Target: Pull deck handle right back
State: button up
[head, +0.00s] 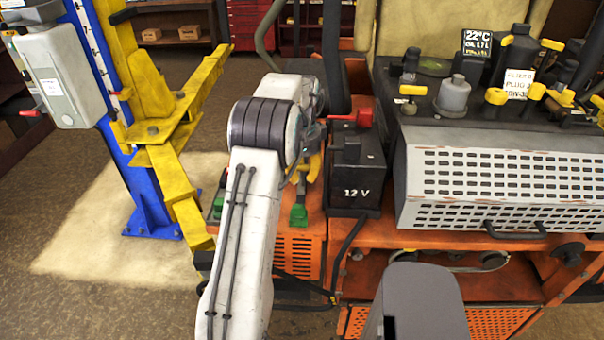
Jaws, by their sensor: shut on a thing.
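My gripper (303,163) is partly hidden behind my white arm, low over the orange deck of the mower (299,254). It is shut on a yellow handle (315,166), of which only a part shows beside my wrist. A green-ended lever (299,214) stands on the deck just below my gripper. A second green piece (218,207) shows to the left of my arm. The contact between the fingers and the handle is mostly hidden.
A black 12 V battery (356,172) with a red clamp (352,118) stands close to the right. A perforated grey cover (490,185) is farther right. A blue lift post (149,205) with yellow arms (172,181) stands left. Black cables run near the deck.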

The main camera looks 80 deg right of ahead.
aim_at(300, 186)
grip_shut()
jog(key=shift+a+f+b, duration=0.15)
jog(key=shift+a+b, duration=0.1)
jog(key=shift+b, duration=0.3)
jog(key=a+b, duration=0.3)
jog(key=a, duration=0.1)
jog(key=shift+s+a, duration=0.1)
jog(key=o, duration=1.1)
grip_release()
